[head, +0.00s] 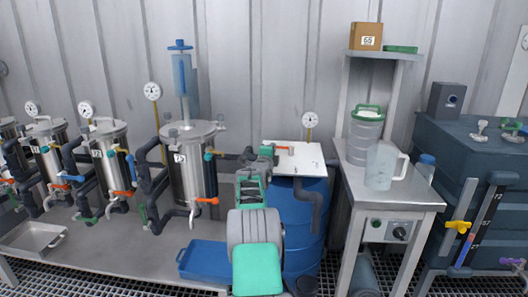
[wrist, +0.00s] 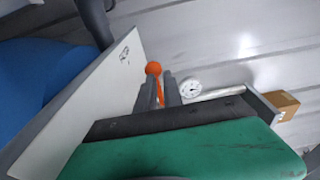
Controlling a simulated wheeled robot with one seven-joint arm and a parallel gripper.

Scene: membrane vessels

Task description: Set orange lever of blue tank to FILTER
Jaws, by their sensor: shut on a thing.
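The blue tank (head: 312,240) is a drum with a white panel (head: 308,158) on top, right of centre in the head view. The orange lever (head: 284,148) shows at the panel's left part, beside my gripper (head: 266,152). In the wrist view the lever's round orange knob (wrist: 153,68) sticks out past the fingertips. My gripper (wrist: 160,88) is shut on the lever's shaft, with a strip of orange between the fingers. The white panel (wrist: 85,110) is close on the left and carries a small dark marking, too small to read. My arm hides part of the tank.
A steel table (head: 398,190) with a clear jug (head: 381,165) and a green-lidded container (head: 365,130) stands to the right. Steel vessels (head: 190,165) with other orange levers stand to the left. A pressure gauge (head: 310,120) rises behind the panel. A blue tray (head: 203,262) lies lower left.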

